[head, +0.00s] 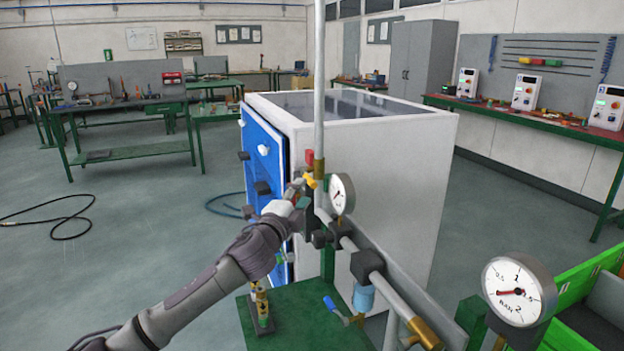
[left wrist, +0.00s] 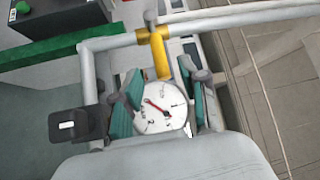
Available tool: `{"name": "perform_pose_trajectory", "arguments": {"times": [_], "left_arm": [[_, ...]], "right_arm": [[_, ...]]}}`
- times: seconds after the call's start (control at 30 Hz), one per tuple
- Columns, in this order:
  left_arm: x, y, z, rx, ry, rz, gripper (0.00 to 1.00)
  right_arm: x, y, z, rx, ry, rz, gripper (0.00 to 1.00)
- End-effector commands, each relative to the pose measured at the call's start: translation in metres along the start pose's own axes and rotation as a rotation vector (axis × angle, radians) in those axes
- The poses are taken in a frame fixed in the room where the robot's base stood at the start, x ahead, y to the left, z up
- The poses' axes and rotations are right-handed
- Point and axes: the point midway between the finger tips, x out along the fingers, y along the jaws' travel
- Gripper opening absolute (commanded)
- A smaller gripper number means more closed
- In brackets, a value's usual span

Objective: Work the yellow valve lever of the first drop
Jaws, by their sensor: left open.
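The yellow valve lever (head: 311,181) is small in the head view, beside the upright grey pipe and just below a red part (head: 309,155). My left gripper (head: 303,192) is at this pipe, close to the lever, and partly hides the fittings there. In the left wrist view my left gripper (left wrist: 163,92) is open, with its teal fingers apart. A round white gauge (left wrist: 160,108) shows between and beyond the fingers, with a yellow piece (left wrist: 160,55) above it. I cannot tell whether the fingers touch the lever. My right gripper is not in view.
A white cabinet (head: 375,175) with a blue front (head: 262,150) stands behind the pipe. A gauge (head: 341,195) sits right of the lever, and a larger gauge (head: 519,290) is at lower right. A blue-handled valve (head: 331,305) is below. Open floor lies left.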

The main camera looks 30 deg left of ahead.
Motion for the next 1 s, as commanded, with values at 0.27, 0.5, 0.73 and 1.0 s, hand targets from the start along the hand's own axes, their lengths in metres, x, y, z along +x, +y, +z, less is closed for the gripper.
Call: {"name": "perform_pose_trajectory", "arguments": {"times": [0.27,0.5,0.73,1.0], "left_arm": [[0.05,-0.001,0.0,-0.001,-0.001,0.0,0.43],[0.063,0.0,-0.001,0.001,0.001,0.0,0.43],[0.063,0.001,0.0,0.001,0.001,0.001,0.43],[0.063,0.001,0.0,0.0,0.0,0.001,0.02]], "right_arm": [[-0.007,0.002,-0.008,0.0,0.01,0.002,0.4],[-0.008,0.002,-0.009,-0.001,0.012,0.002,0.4],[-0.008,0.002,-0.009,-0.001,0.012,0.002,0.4],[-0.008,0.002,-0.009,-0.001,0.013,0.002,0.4]]}}
